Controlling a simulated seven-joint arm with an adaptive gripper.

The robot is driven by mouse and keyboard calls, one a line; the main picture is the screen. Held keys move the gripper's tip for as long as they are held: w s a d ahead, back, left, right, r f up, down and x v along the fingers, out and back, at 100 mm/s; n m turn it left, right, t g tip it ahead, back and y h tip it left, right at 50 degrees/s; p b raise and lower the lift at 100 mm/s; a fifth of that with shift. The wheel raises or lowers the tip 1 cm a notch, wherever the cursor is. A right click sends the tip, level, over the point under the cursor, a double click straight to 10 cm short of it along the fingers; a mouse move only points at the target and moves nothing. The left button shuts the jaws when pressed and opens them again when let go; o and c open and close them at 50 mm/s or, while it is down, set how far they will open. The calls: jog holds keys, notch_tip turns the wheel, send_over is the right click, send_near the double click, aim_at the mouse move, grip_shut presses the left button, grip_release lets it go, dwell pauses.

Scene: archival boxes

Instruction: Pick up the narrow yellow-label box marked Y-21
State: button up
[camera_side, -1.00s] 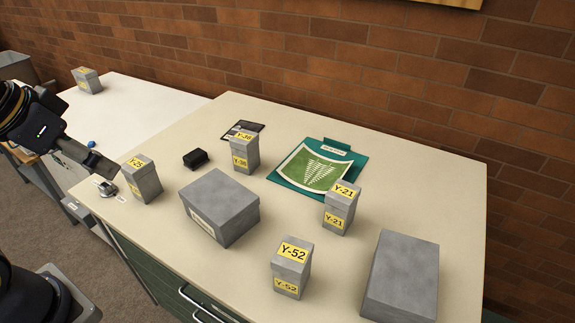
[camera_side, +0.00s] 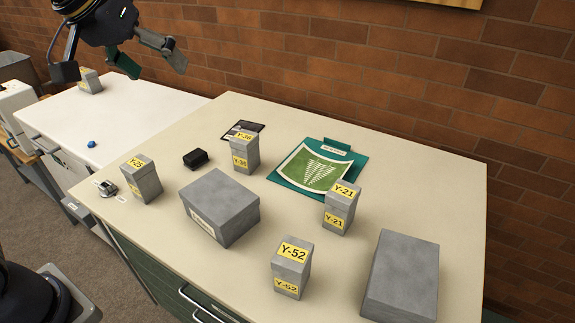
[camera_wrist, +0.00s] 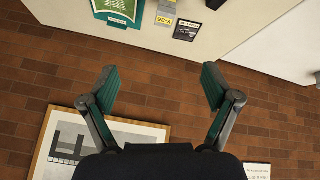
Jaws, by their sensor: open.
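The narrow grey box marked Y-21 (camera_side: 340,208) stands upright on the cream tabletop (camera_side: 400,165), with yellow labels on its top and front. My gripper (camera_side: 156,70) is at the upper left of the side view, raised above the white table and far from the Y-21 box. In the wrist view my gripper (camera_wrist: 160,85) has its two fingers wide apart with nothing between them. The Y-21 box is not seen in the wrist view.
Similar narrow boxes Y-52 (camera_side: 291,268), Y-36 (camera_side: 245,153) and one at left (camera_side: 142,180) stand nearby. Two large grey boxes (camera_side: 218,205) (camera_side: 402,277), a black object (camera_side: 195,158) and the green folder (camera_side: 285,180) lie around. The brick wall (camera_side: 300,60) rises behind.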

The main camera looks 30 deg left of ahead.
jog(key=w+d+f, duration=0.1)
jog(key=w+d, duration=0.8)
jog(key=m+g, duration=0.2)
jog(key=m, duration=0.2)
send_over(345, 192)
jog(key=s, duration=0.5)
notch_tip(345, 192, down, 14)
jog(key=x, duration=0.9)
jog(key=shift+a+f, duration=0.1)
jog(key=shift+f, duration=0.25)
jog(key=shift+x, duration=3.1)
jog(key=shift+a+r, duration=0.1)
jog(key=shift+a, duration=0.05)
jog(key=c, duration=1.5)
jog(key=shift+o, duration=0.2)
